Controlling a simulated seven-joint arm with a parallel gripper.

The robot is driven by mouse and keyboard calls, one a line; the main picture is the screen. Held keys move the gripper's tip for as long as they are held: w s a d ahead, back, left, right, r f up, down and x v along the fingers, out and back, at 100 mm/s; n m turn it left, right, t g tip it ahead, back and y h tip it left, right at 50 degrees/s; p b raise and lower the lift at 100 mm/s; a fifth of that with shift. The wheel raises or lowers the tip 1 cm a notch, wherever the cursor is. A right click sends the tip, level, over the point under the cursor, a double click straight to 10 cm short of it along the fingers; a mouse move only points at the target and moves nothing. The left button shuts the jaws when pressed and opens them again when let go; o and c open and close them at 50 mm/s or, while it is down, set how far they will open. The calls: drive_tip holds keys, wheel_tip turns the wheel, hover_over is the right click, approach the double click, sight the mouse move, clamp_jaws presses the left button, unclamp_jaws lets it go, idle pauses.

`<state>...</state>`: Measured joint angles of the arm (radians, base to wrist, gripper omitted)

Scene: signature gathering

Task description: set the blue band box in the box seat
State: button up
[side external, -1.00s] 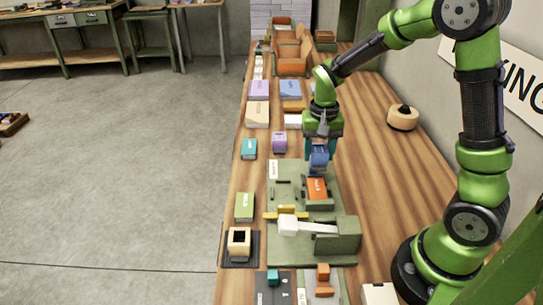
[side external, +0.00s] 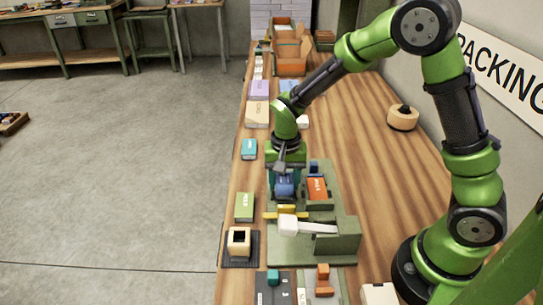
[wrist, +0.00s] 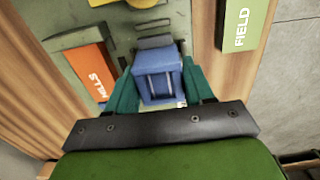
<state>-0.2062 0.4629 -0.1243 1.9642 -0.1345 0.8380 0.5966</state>
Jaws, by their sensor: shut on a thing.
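My gripper (side external: 284,183) is shut on the blue box (side external: 285,188), over the left part of the green fixture (side external: 335,205). In the wrist view the blue box (wrist: 158,82) sits between the two teal fingers of my gripper (wrist: 160,90). Grey bars (wrist: 160,57) on the fixture lie just beyond the box; they seem to edge the box seat, whose floor is hidden under the box and gripper. I cannot tell whether the box touches the fixture.
An orange MILLS box (side external: 317,188) stands on the fixture to the right, with a small dark blue block (side external: 314,167) behind it. A yellow piece (side external: 287,210) and a white-ended lever (side external: 300,226) are in front. A green FIELD box (side external: 244,207) lies left.

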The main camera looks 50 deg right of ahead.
drive_tip(key=shift+f, duration=0.6)
